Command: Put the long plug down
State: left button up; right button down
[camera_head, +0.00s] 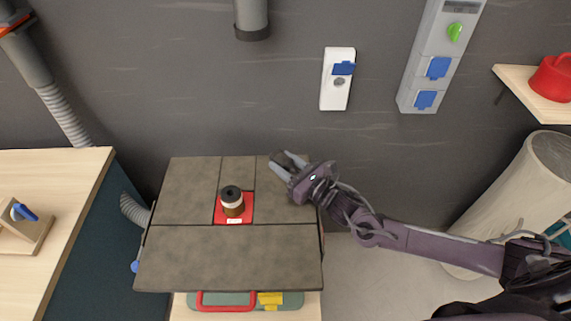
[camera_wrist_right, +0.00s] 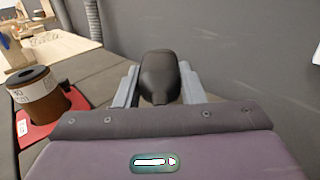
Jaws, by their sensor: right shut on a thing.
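My right gripper (camera_head: 284,168) is above the back right part of the grey-brown table top, near the wall. It is shut on a dark, rounded thing, which I take to be the long plug (camera_wrist_right: 158,77). In the right wrist view the plug sits between the two grey fingers (camera_wrist_right: 158,88), its rounded end showing. In the head view it is mostly hidden by the fingers. I cannot tell whether it touches the table top. My left gripper is not in view.
A brown jar with a black top and pale label (camera_head: 232,201) stands on a red mat (camera_head: 220,212), left of the gripper. The front of the table top (camera_head: 230,260) is clear. A wooden worktop (camera_head: 40,190) stands left; a pale cylinder (camera_head: 510,200) stands right.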

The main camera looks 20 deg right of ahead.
jog(key=shift+s+f, duration=0.3)
jog(key=shift+f, duration=0.4)
jog(key=c, duration=0.9)
grip_release()
jog(key=shift+f, duration=0.2)
jog(key=shift+r+p, duration=0.3)
jog(key=shift+r, duration=0.25)
jog(key=v, duration=0.3)
jog(key=b+v, duration=0.1)
jog(key=v, duration=0.3)
jog(key=b+v, duration=0.1)
jog(key=v, duration=0.2)
jog(key=shift+d+r, duration=0.25)
jog(key=shift+d, duration=0.05)
jog(key=shift+s+d+r, duration=0.2)
jog(key=shift+s+r, duration=0.05)
jog(key=shift+s, duration=0.3)
